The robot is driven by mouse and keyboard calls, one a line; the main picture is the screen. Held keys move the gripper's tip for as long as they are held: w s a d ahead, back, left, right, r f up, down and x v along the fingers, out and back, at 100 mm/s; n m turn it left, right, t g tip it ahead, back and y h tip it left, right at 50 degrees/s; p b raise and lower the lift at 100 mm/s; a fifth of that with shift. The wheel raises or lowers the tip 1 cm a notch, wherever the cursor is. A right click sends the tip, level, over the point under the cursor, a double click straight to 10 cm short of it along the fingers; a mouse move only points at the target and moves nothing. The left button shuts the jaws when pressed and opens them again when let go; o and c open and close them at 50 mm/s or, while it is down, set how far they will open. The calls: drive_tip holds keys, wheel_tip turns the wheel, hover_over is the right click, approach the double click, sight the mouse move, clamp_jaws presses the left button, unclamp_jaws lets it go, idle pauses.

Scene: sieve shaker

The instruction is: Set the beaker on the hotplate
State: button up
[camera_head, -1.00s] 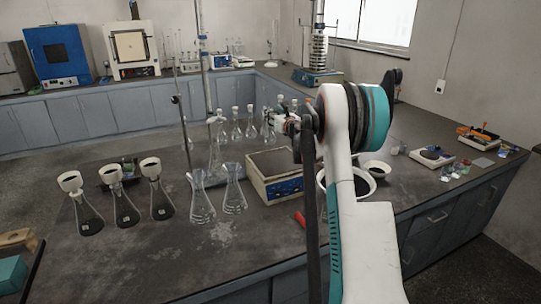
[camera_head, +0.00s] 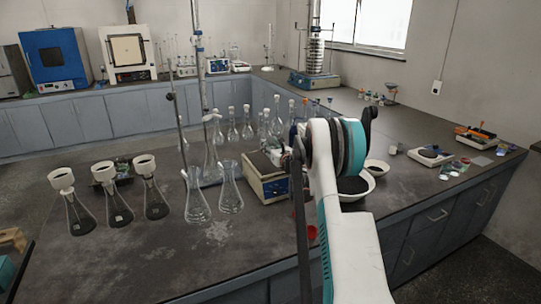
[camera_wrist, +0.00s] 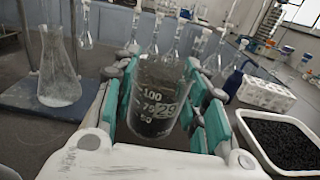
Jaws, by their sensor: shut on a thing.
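My gripper (camera_wrist: 165,110) is shut on a clear glass beaker (camera_wrist: 158,98) with white volume marks, which stands upright between the green-padded fingers. In the head view my arm hides most of the gripper, and I cannot make out the beaker. A cream box with a dark flat top and blue front panel, which looks like the hotplate (camera_head: 256,190), stands on the bench in the head view. My arm's end is just right of and over its right side. I cannot tell how high the beaker is above it, or whether they touch.
Conical flasks (camera_head: 197,205) stand left of the hotplate, and several stoppered flasks (camera_head: 232,128) stand behind it. A bowl of black granules (camera_head: 365,190) is to its right. A white rack (camera_wrist: 265,95) and blue bottle (camera_wrist: 235,78) stand right of the beaker.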

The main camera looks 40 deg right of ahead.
drive_tip(key=shift+f+b, duration=0.45)
drive_tip(key=shift+f, duration=1.3)
drive_tip(key=shift+f, duration=0.1)
drive_tip(key=o, duration=1.1)
drive_tip(key=shift+r, duration=0.2)
drive_tip(key=p+v, duration=0.2)
drive_tip(key=v, duration=1)
